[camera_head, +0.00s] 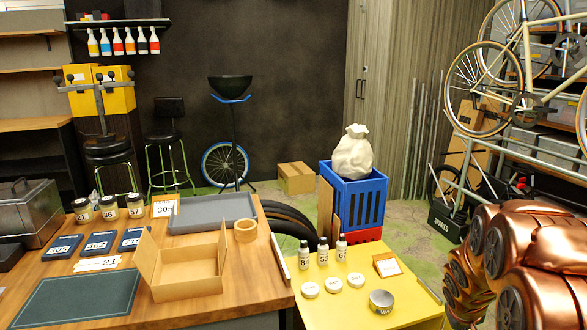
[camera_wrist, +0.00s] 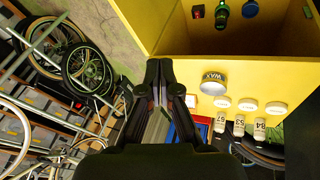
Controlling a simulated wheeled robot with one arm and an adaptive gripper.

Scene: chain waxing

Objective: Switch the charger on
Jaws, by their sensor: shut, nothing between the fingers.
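My gripper (camera_wrist: 160,68) is shut and empty in the wrist view, beside the yellow bench (camera_wrist: 210,70). Its tips point toward the bench's left side in that view. Beyond the bench top is an open yellow compartment, holding a small dark item with red on it (camera_wrist: 197,12), a green bottle-like item (camera_wrist: 221,14) and a blue round item (camera_wrist: 250,9). I cannot tell whether any of these is the charger, and no charger is clearly recognisable in the head view. There my copper arm fills the lower right and the gripper is out of frame.
A wax tin (camera_head: 382,302), white discs (camera_head: 332,284), numbered bottles (camera_head: 323,251) and a card (camera_head: 387,265) stand on the yellow bench top. An open cardboard box (camera_head: 185,270) and grey tray (camera_head: 212,211) sit on the wooden table. A bike rack stands at right.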

